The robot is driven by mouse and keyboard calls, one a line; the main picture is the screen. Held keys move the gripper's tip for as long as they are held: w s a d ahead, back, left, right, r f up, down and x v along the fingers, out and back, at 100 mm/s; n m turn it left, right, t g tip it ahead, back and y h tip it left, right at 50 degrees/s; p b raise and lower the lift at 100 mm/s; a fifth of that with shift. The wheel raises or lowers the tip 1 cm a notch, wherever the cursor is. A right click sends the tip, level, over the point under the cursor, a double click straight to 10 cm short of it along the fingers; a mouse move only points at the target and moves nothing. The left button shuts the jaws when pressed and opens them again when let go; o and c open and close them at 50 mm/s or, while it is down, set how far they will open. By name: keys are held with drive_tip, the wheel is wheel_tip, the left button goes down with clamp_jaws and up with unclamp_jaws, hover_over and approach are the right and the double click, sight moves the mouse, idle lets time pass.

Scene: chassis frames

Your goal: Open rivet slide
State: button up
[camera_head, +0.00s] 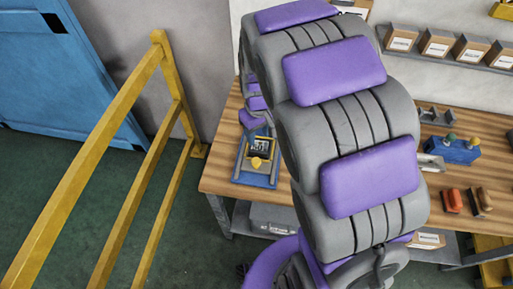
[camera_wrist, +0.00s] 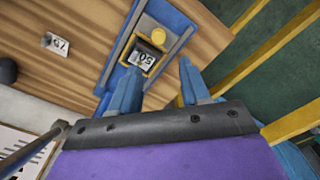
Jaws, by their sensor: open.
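The rivet slide appears to be the blue-and-grey device (camera_head: 258,181) near the left end of the wooden bench. It has a yellow round knob (camera_head: 257,162) and a yellow-framed dark part with a pale label. In the wrist view the same device (camera_wrist: 177,18) lies beyond my fingertips, with the yellow knob (camera_wrist: 158,37) on it and the label reading "50". My gripper (camera_wrist: 159,68) is open, its two blue fingers apart and nothing between them. The fingers point toward the labelled part; whether they touch it I cannot tell. In the head view my arm hides the gripper's fingertips.
The wooden bench (camera_head: 219,177) continues right behind my arm. On it are a blue block with coloured knobs (camera_head: 453,150) and red-handled pieces (camera_head: 452,201). A yellow railing (camera_head: 97,146) stands at left over green floor. A shelf of small boxes (camera_head: 438,43) hangs behind.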

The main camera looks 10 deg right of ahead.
sight(256, 160)
drive_tip(key=f, duration=0.6)
drive_tip(key=w+f+b, duration=0.1)
drive_tip(key=f, duration=0.5)
drive_tip(key=w+f, duration=0.1)
drive_tip(key=f, duration=0.5)
drive_tip(key=shift+w+a+f, duration=0.15)
drive_tip(key=shift+w+f, duration=0.1)
drive_tip(key=shift+f, duration=0.1)
clamp_jaws()
